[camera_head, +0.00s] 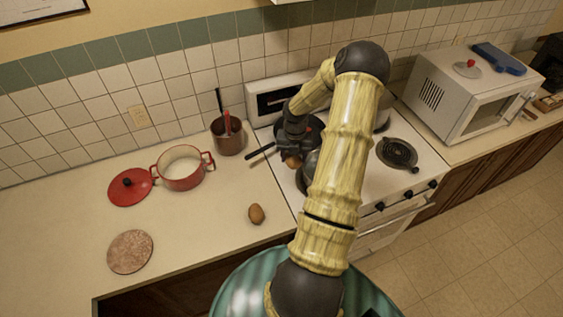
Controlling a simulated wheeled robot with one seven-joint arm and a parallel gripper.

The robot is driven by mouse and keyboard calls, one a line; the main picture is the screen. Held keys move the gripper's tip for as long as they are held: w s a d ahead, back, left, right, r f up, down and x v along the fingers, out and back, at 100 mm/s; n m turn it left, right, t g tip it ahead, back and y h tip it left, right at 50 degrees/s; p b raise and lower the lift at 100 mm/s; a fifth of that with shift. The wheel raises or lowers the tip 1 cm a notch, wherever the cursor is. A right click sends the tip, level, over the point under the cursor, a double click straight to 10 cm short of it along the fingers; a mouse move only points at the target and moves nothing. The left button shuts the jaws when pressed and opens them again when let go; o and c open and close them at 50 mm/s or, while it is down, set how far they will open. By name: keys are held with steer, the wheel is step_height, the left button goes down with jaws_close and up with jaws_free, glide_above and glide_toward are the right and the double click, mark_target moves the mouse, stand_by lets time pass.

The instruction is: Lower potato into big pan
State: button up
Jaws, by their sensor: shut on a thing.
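My gripper (291,156) is over the left part of the stove, shut on a small brown thing that looks like the potato (292,163). Only part of it shows below the dark fingers. A dark pan (313,127), likely the big pan, sits on the stove just behind and beside my gripper. My arm and gripper hide much of it. A dark handle (261,151) sticks out to the left over the counter. I cannot tell whether the held thing touches the pan. Another brown potato-like thing (256,214) lies on the counter.
A red pot (182,168), its red lid (130,187), a round board (130,252) and a brown utensil holder (227,137) stand on the left counter. A grey pot (311,168) is partly behind my arm.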

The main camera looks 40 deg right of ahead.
steer(key=s+d, duration=0.2)
steer(key=d, duration=1)
steer(key=shift+d+f, duration=0.15)
steer(key=shift+f, duration=0.1)
steer(key=shift+s+f, duration=0.1)
steer(key=shift+f+b, duration=3.2)
steer(key=shift+f, duration=2.15)
steer(key=shift+c, duration=0.8)
steer(key=shift+f+b, duration=1.1)
steer(key=shift+f, duration=0.6)
